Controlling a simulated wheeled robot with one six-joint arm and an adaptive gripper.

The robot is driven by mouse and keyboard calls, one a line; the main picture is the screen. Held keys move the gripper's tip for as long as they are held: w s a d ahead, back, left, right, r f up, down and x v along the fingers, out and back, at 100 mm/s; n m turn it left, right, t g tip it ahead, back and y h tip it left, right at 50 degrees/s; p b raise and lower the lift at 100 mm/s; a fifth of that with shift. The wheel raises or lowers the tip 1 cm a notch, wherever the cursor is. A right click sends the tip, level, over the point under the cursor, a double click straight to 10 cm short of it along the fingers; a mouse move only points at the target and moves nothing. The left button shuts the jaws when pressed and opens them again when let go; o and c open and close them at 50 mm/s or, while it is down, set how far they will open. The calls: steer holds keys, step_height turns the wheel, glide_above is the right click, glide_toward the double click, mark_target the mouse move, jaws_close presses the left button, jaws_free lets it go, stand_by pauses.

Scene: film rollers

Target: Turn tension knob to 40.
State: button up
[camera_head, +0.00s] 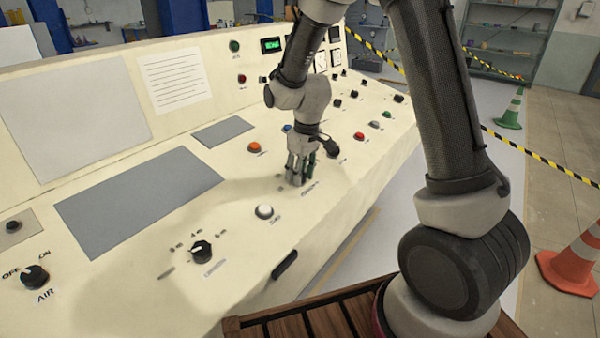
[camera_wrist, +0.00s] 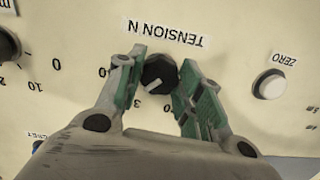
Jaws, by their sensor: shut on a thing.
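The black tension knob (camera_wrist: 157,74) is under the upside-down label TENSION N (camera_wrist: 165,33) in the wrist view. Its white pointer line points down and slightly left in that picture, towards the partly covered scale marks. In the head view my gripper (camera_head: 298,172) points down at the sloping panel and hides the knob.
A white ZERO button (camera_wrist: 270,84) lies to the right in the wrist view, and another dark knob (camera_wrist: 6,45) at the left edge. In the head view an orange button (camera_head: 254,147), a white button (camera_head: 264,211) and a selector knob (camera_head: 201,251) surround my gripper.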

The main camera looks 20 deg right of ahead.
steer(key=m, duration=0.6)
steer(key=shift+y, duration=0.4)
steer(key=shift+o, duration=0.2)
steer(key=shift+c, duration=0.2)
steer(key=o, duration=1)
steer(key=shift+o, duration=0.2)
steer(key=shift+r, duration=0.1)
step_height(320, 180, up, 12)
steer(key=d, duration=0.1)
steer(key=shift+s+d, duration=0.35)
steer(key=shift+s, duration=0.1)
